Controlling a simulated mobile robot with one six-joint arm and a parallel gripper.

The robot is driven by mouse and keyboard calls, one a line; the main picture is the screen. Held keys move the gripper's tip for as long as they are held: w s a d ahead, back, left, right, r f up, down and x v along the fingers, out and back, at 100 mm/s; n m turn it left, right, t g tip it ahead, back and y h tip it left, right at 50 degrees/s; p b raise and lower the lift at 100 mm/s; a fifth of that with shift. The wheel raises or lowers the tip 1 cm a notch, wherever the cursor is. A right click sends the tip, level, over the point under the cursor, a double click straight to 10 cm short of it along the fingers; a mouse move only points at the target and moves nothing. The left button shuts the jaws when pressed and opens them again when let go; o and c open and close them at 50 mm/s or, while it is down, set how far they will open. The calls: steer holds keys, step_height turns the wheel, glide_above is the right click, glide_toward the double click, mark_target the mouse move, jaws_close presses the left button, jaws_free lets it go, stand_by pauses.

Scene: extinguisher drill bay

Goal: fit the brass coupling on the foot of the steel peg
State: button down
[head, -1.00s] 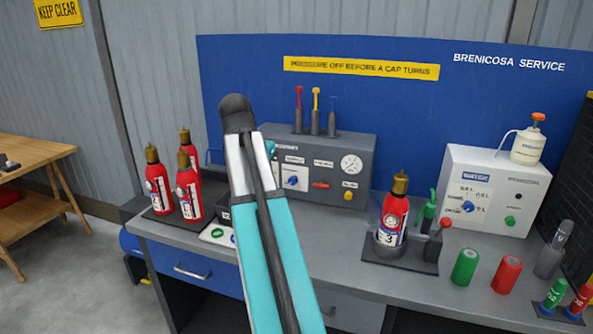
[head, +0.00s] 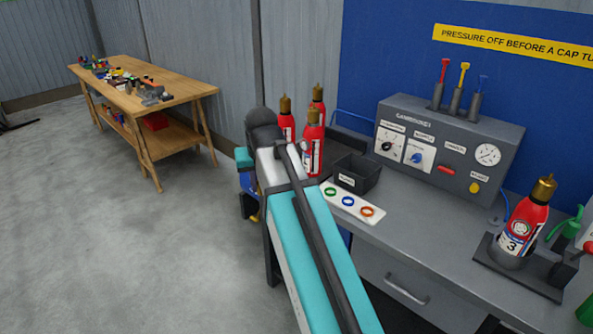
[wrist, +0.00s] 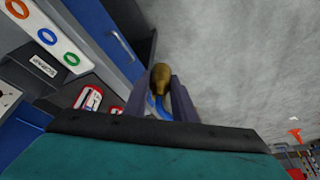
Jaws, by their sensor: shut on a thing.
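In the wrist view my gripper (wrist: 158,86) is shut on a brass-coloured piece, which I take to be the brass coupling (wrist: 160,74). The piece sits between the two dark fingers, and something blue shows behind it between them. Its lower part is hidden by the fingers. I cannot make out the steel peg in either view.
The grey bench (head: 425,245) carries red extinguishers (head: 313,140), a black bin (head: 355,174), a white strip with coloured rings (head: 352,203) and a gauge panel (head: 450,145). A wooden table (head: 150,95) stands at the back left. The grey floor (head: 100,260) at left is open.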

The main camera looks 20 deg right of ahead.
steer(key=a+f+n, duration=0.1)
steer(key=a+n, duration=0.1)
steer(key=a, duration=0.4)
steer(key=shift+w+a+f+y, duration=0.2)
steer(key=shift+a+f+y, duration=0.15)
steer(key=shift+y, duration=0.05)
